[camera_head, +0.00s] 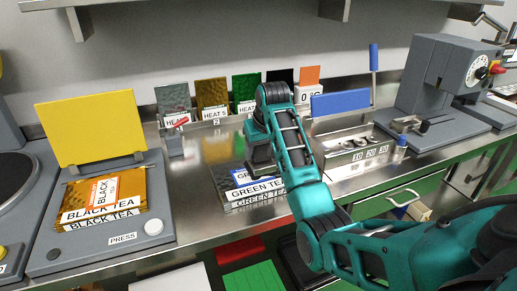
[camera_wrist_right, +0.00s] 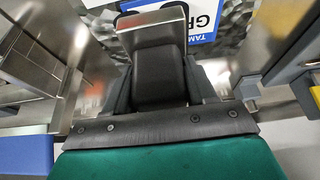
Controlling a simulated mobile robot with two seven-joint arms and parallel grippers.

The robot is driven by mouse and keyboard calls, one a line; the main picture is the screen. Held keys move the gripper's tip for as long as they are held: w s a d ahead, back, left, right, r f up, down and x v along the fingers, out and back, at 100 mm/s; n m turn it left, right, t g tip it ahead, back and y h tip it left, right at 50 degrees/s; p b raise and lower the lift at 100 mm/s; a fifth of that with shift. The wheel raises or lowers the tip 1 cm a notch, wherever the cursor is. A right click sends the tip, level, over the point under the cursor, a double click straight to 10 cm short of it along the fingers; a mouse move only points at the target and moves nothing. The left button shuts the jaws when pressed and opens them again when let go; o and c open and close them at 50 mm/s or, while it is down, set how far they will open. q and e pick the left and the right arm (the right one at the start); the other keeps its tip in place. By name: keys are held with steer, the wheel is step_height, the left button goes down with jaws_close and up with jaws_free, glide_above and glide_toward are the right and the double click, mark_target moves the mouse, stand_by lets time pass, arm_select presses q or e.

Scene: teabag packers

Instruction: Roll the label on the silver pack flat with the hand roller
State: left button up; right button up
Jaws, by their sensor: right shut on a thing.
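The silver pack (camera_head: 221,180) lies on the steel bench near its front edge. Its blue and white GREEN TEA label (camera_head: 240,176) faces up, partly hidden behind my right arm. My right gripper (camera_head: 262,160) points down over the back right part of the pack. It is shut on what appears to be the hand roller, mostly hidden in the head view. In the right wrist view a dark block with a metallic end (camera_wrist_right: 151,26) shows at the jaws, with part of the label (camera_wrist_right: 203,18) beyond. I cannot tell whether the roller touches the label. My left gripper is out of view.
A grey press (camera_head: 98,240) with a BLACK TEA pack (camera_head: 103,196) stands at left. Upright coloured packs (camera_head: 212,93) line the back. A grey machine (camera_head: 430,90) and a tray of small parts (camera_head: 350,150) are at right. Bare steel lies left of the silver pack.

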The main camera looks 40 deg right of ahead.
mark_target(245, 174)
steer(key=shift+a+f, duration=0.1)
steer(key=shift+a, duration=0.05)
steer(key=shift+w+a, duration=0.25)
steer(key=shift+a, duration=0.8)
steer(key=shift+w+a, duration=0.25)
steer(key=shift+a, duration=0.8)
steer(key=shift+w+r, duration=0.1)
steer(key=shift+r, duration=0.55)
step_height(245, 174, up, 7)
steer(key=s+a+f+n+y, duration=0.1)
steer(key=s+a+f, duration=0.4)
steer(key=s+a, duration=0.9)
steer(key=shift+s+f+n, duration=0.3)
steer(key=shift+s+n, duration=0.6)
steer(key=shift+s, duration=0.15)
